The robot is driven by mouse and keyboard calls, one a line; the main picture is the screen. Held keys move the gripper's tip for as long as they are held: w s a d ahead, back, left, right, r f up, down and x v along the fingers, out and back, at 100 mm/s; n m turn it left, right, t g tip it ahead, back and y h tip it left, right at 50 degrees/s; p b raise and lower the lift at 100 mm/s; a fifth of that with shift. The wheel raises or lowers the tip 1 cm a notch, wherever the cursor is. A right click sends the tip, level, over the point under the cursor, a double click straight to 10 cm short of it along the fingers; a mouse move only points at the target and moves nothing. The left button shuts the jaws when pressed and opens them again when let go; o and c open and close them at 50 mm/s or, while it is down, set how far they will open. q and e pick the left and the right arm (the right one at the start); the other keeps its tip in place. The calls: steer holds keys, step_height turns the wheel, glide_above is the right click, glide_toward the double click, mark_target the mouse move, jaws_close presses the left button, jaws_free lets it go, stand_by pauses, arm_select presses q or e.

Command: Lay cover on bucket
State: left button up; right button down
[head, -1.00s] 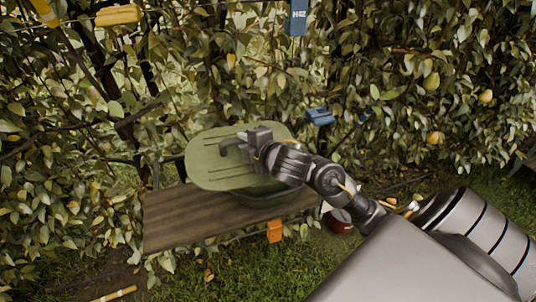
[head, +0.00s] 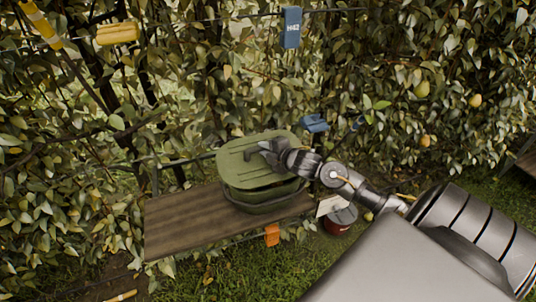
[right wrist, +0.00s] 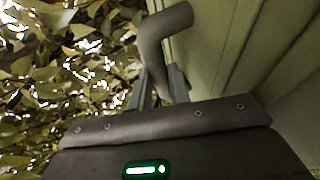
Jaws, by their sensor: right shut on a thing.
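The green cover (head: 240,170) is over the green bucket (head: 262,207), which stands on the right part of a wooden plank (head: 180,222). The cover looks tilted, with a dark gap showing between it and the bucket; I cannot tell whether they touch. My right gripper (head: 268,153) is shut on the cover's handle. In the right wrist view the grey bent handle (right wrist: 163,35) is between the fingers of the gripper (right wrist: 162,88), with the cover's ribbed green face (right wrist: 225,50) alongside. My left gripper is not in view.
A leafy hedge with pears (head: 422,89) stands behind the plank. A blue H42 tag (head: 292,27), a yellow block (head: 118,33) and a blue clip (head: 314,123) hang there. An orange tag (head: 272,235) is below the plank's front edge. A red pot (head: 338,222) stands right of it.

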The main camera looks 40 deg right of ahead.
steer(key=shift+w+d+f, duration=0.4)
steer(key=shift+d+f, duration=0.1)
steer(key=shift+f, duration=0.15)
steer(key=shift+w+d+f, duration=0.4)
steer(key=shift+d+f, duration=0.05)
steer(key=shift+f, duration=0.2)
step_height(320, 180, down, 3)
steer(key=shift+d+p, duration=0.1)
steer(key=shift+p, duration=0.35)
steer(key=shift+f, duration=0.2)
steer(key=shift+f, duration=0.15)
steer(key=c, duration=1.3)
jaws_free()
